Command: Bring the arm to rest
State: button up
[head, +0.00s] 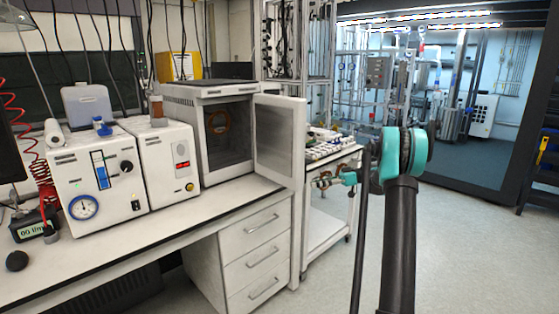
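My arm rises at the right of the head view, with dark links and a large teal joint. Beyond that joint a smaller teal wrist part shows to the left. My gripper (322,182) appears at its end, small and pointing left, in front of the white trolley (328,229). It is too small to tell whether the fingers are open or shut, or whether they hold anything. The elbow hides part of the forearm.
A white bench (140,245) fills the left. On it stand a unit with a gauge (95,185), a second white unit (168,165) and an oven (215,125) whose door (279,138) stands open towards my arm. Clear floor (470,255) lies at the right.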

jog(key=s+a+f+m+t+h, duration=0.1)
jog(key=s+a+m+h, duration=0.15)
jog(key=s, duration=0.35)
jog(key=s+a+f+m+h, duration=0.1)
jog(key=s+f+m+h, duration=0.15)
jog(key=s, duration=0.35)
jog(key=s+a+m+t+h, duration=0.1)
jog(key=s+a+m+h, duration=0.1)
jog(key=s+m, duration=0.3)
jog(key=s+d+f+m+t+h, duration=0.1)
jog(key=s+d+f+m+h, duration=0.1)
jog(key=s, duration=0.6)
jog(key=s+d+f+m+t+h, duration=0.1)
jog(key=s+d+f+h, duration=0.3)
jog(key=s, duration=0.5)
jog(key=s+d+f+m+h, duration=0.2)
jog(key=s+d+f, duration=0.1)
jog(key=s, duration=0.5)
jog(key=shift+s+f+m+t+h, duration=0.2)
jog(key=shift+f+m+t+h, duration=0.15)
jog(key=shift+f, duration=0.55)
